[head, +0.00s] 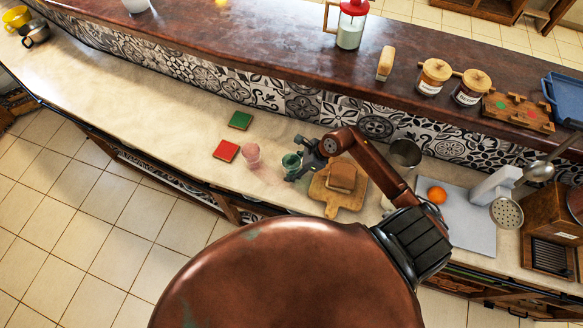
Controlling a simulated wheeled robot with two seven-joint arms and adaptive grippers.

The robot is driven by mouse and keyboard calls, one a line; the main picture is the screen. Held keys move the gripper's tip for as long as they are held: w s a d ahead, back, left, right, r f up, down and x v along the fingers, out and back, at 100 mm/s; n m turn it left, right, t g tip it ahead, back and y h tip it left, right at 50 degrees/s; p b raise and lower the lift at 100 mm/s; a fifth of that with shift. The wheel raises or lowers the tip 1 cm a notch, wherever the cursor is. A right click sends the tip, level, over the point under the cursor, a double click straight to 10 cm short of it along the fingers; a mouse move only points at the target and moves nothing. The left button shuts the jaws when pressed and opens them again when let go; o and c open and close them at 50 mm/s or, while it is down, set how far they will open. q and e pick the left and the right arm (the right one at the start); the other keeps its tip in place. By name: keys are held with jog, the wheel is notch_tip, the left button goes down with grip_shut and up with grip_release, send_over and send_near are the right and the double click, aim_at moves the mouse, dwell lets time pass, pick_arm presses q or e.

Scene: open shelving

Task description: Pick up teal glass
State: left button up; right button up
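The teal glass (291,161) stands on the pale counter, just right of a pink glass (252,154). One arm of mine comes in from the lower right, and I take it to be my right arm. Its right gripper (294,160) is low over the counter and points left at the teal glass. Its dark fingers look spread, one on the far side and one on the near side of the glass. The gripper partly hides the right side of the glass, and contact is too small to make out. My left gripper is not in view.
A wooden board (338,198) with bread (342,176) lies just right of the gripper. A green tile-like item (240,120) and a red one (226,151) lie to the left. A metal pot (405,153) stands behind my arm. The counter farther left is mostly clear.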

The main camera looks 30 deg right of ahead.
jog(key=shift+c, duration=1.4)
